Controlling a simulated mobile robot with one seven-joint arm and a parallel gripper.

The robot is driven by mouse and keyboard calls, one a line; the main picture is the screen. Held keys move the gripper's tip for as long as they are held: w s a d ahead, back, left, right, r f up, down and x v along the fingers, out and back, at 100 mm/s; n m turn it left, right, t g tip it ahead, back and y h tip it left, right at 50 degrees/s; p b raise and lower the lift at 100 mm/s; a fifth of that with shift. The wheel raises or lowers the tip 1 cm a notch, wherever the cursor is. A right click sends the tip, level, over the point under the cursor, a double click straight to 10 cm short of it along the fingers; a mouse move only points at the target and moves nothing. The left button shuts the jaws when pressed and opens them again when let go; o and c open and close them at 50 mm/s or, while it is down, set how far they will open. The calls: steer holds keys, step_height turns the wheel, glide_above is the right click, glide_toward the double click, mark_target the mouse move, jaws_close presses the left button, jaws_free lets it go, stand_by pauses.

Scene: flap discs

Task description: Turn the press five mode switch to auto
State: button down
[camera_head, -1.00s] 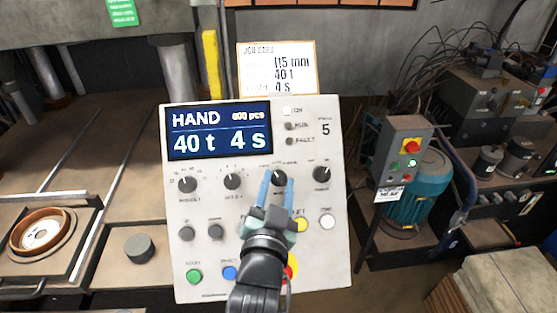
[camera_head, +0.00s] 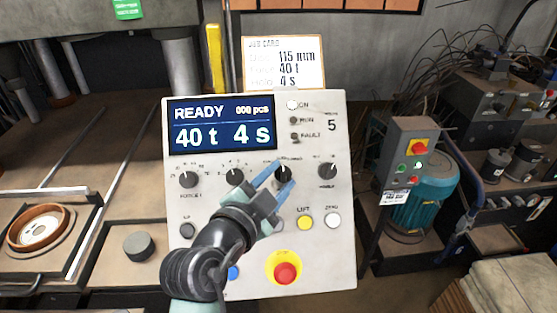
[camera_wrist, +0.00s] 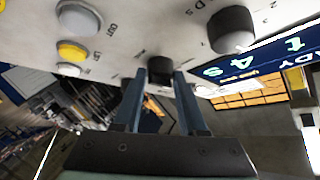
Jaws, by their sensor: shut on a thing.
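The press five control panel (camera_head: 345,230) is a pale upright box marked "5". Its display (camera_head: 220,125) reads "READY", "000 pcs", "40 t" and "4 s". The mode switch (camera_head: 283,173) is a small black knob in the row below the display, second from the right; its printed labels are too small to read. My gripper (camera_head: 280,178) reaches up from below left with its two blue fingers shut on this knob. In the wrist view the knob (camera_wrist: 160,68) sits between the fingertips (camera_wrist: 158,78).
Other black knobs (camera_head: 188,179) flank the switch. A yellow button (camera_head: 305,222), a white button (camera_head: 333,220) and a red emergency stop (camera_head: 286,273) lie below. A job card (camera_head: 284,64) stands above. A grey switch box (camera_head: 410,150) stands to the right.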

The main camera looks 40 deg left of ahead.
stand_by(0.5)
steer(key=shift+c, duration=2.3)
jaws_free()
steer(key=b+v, duration=0.4)
steer(key=v, duration=0.9)
steer(key=shift+a+r, duration=0.1)
steer(key=shift+r, duration=0.05)
